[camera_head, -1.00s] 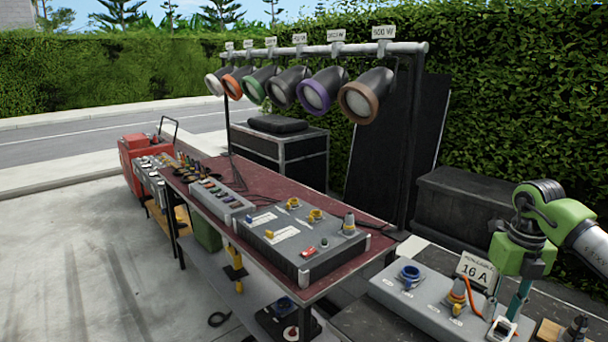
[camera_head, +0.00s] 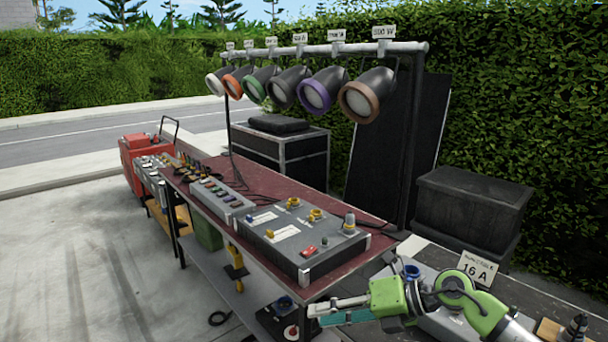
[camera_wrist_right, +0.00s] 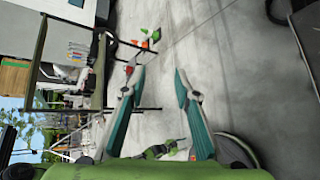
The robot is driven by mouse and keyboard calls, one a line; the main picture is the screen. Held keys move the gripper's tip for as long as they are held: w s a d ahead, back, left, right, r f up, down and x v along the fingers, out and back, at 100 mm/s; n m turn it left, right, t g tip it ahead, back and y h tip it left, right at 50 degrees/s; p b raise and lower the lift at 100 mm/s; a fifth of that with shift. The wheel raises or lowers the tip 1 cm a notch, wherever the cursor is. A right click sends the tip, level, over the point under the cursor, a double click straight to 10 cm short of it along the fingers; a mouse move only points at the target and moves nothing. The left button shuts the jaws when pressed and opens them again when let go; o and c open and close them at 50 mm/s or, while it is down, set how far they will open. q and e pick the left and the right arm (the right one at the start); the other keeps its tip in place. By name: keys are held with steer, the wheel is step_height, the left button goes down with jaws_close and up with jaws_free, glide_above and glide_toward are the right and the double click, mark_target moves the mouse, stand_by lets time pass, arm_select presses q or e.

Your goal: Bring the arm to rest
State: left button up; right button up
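My right arm is green and white and comes in from the lower right of the head view. Its gripper (camera_head: 316,313) now lies about level, fingers pointing left, by the near right corner of the red-topped table (camera_head: 345,258). In the right wrist view the two grey and teal fingers (camera_wrist_right: 157,76) stand apart with a clear gap, and concrete floor shows between them. Nothing is held. The arm partly hides the grey box under the 16 A sign (camera_head: 478,268). My left gripper does not show in the head view.
A grey panel box (camera_head: 300,250) with connectors sits on the red-topped table. A rail of several lamps (camera_head: 360,100) stands behind it. A black case (camera_head: 470,210) is at the right by the hedge. Open concrete floor (camera_head: 90,260) lies at the left.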

steer(key=s+a+r+m+t+y, duration=0.1)
steer(key=a+r+m+t+y, duration=0.4)
steer(key=r+m+t, duration=0.4)
steer(key=d+f+m+t+h, duration=0.3)
steer(key=d+m+h, duration=0.4)
steer(key=m, duration=0.2)
steer(key=d+f+m+t+h, duration=0.3)
steer(key=d+m+h, duration=0.35)
steer(key=m, duration=0.25)
steer(key=s+d+f+m+g+h, duration=0.4)
steer(key=s+d+f+m, duration=0.15)
steer(key=f, duration=0.45)
steer(key=s+d+f+m+g, duration=0.15)
steer(key=s+f+g, duration=0.5)
steer(key=s, duration=0.65)
steer(key=s+f+m+g, duration=0.2)
steer(key=s+f+g, duration=0.45)
steer(key=s, duration=0.75)
step_height(320, 180, down, 30)
steer(key=s, duration=0.2)
steer(key=s+d+f, duration=0.3)
steer(key=s+f, duration=1.1)
steer(key=s, duration=0.2)
steer(key=shift+f+n, duration=0.2)
steer(key=shift+n, duration=0.2)
